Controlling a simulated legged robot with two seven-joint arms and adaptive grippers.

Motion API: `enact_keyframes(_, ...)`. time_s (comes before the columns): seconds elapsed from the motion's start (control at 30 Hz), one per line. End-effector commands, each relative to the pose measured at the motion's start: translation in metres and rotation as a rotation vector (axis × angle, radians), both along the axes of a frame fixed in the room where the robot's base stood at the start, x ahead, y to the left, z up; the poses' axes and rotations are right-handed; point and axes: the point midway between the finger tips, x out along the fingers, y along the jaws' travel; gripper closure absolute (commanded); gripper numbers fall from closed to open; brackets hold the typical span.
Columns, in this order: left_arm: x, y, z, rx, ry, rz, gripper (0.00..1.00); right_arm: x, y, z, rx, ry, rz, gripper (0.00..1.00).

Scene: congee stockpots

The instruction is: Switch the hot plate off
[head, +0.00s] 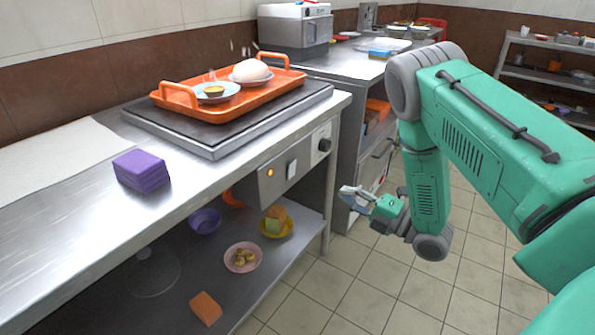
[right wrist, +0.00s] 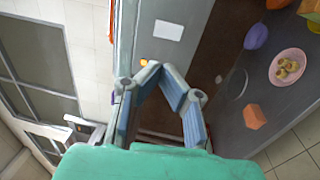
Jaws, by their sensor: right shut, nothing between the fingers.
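The hot plate (head: 170,130) is a flat grey slab with a dark top on the steel counter. A control panel (head: 262,190) on the counter's front carries an orange lit lamp (head: 270,173), a white rocker switch (head: 291,169) and a round knob (head: 324,145). The white switch also shows in the right wrist view (right wrist: 168,30), beyond the fingers, with the lamp (right wrist: 143,62) close to the fingertips in the picture. My right gripper (head: 347,193) is shut and empty, in front of the panel and to its right, apart from it. My left gripper is out of view.
An orange tray (head: 225,107) with dishes sits on the hot plate. A purple block (head: 142,170) lies on the counter. The shelf below holds bowls, including a pink one (head: 243,257), and an orange block (head: 206,308). Tiled floor is clear in front.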

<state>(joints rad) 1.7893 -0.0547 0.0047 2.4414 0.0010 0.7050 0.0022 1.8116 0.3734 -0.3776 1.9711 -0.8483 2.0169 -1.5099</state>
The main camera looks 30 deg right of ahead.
Motion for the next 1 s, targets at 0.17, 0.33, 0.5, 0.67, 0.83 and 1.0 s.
enact_keyframes(0.17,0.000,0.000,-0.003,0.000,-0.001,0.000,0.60,0.009,0.004,-0.001,-0.002,0.001,0.003,1.00)
enact_keyframes(0.33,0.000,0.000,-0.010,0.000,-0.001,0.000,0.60,0.034,0.015,0.002,-0.002,-0.002,0.006,1.00)
enact_keyframes(0.5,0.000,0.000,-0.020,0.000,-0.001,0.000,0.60,0.068,0.030,0.008,-0.001,-0.005,0.002,1.00)
enact_keyframes(0.67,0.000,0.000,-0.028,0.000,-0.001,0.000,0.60,0.097,0.041,0.011,0.001,-0.003,0.001,1.00)
enact_keyframes(0.83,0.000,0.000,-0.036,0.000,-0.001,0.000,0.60,0.119,0.049,0.013,0.002,0.000,0.000,1.00)
enact_keyframes(1.0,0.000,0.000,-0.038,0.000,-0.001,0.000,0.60,0.128,0.052,0.016,0.002,0.002,-0.001,1.00)
